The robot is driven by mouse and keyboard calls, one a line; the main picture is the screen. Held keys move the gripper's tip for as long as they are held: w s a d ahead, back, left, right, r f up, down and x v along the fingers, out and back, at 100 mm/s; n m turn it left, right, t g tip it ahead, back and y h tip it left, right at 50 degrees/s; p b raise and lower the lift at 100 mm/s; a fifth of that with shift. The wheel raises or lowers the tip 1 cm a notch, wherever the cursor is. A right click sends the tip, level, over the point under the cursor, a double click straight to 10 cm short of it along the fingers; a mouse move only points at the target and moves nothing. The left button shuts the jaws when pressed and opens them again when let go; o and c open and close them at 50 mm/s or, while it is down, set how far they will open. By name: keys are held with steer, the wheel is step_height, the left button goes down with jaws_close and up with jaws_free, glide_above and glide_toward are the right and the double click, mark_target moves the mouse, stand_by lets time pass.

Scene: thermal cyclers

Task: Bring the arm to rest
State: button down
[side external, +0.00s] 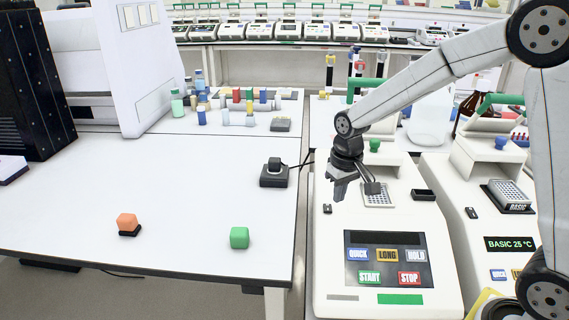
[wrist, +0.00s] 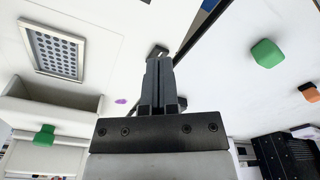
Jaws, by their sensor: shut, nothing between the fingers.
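My gripper (side external: 340,188) is above the near thermal cycler (side external: 335,270), close to its sample block (side external: 379,196). In the wrist view my gripper (wrist: 159,62) has its two fingers together with nothing between them. The cycler's block also shows in the wrist view (wrist: 52,50), at upper left, apart from the fingers. The cycler's front panel (side external: 388,258) carries QUICK, LONG, HOLD, START and STOP buttons. Its lid stands up behind the block, with a green knob (side external: 375,146).
A green cube (side external: 239,238) and an orange cube (side external: 127,222) are on the white table (side external: 190,195) at left. A small black device (side external: 274,174) stands at its right edge. A second cycler (side external: 480,215) is at right. Bottles and vials stand at the back.

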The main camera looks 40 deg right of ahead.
steer(key=s+a+f+n+t, duration=0.1)
steer(key=s+f, duration=0.1)
steer(key=s, duration=0.4)
steer(key=s+a+f+n, duration=0.1)
steer(key=s+a, duration=0.1)
steer(key=s, duration=0.5)
steer(key=shift+a+f+t, duration=0.3)
steer(key=shift+f+t, duration=0.1)
